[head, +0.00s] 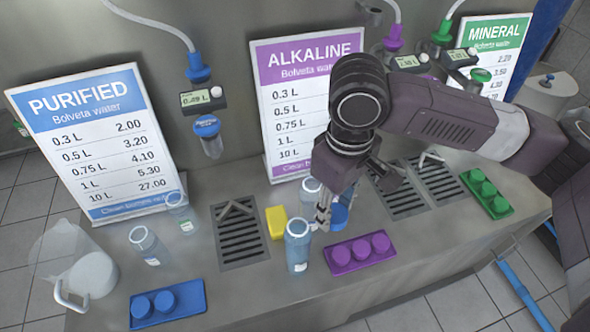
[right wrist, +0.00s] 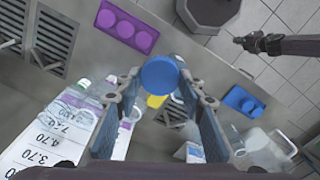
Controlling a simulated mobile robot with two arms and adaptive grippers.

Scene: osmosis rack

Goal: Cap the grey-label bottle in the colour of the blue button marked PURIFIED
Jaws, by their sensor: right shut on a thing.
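My right gripper (head: 325,218) is shut on a blue cap (head: 339,217) and holds it above the counter. In the right wrist view the cap (right wrist: 160,75) sits between the fingertips. A clear bluish bottle (head: 298,246) stands just left of and below the gripper in the head view. Another bottle (head: 310,192) is partly behind the gripper. Two more bottles stand at left, one (head: 150,246) in front of the other (head: 180,214). I cannot tell which label is grey. The blue PURIFIED button (head: 206,125) is on the wall. My left gripper (right wrist: 250,42) shows small in the right wrist view.
A blue tray (head: 196,311) with two blue caps lies at front left, beside a clear jug (head: 92,274). A purple tray (head: 334,268) and a green tray (head: 468,186) hold caps. A yellow block (head: 276,222) lies beside a drain grate (head: 240,240). Price boards stand behind.

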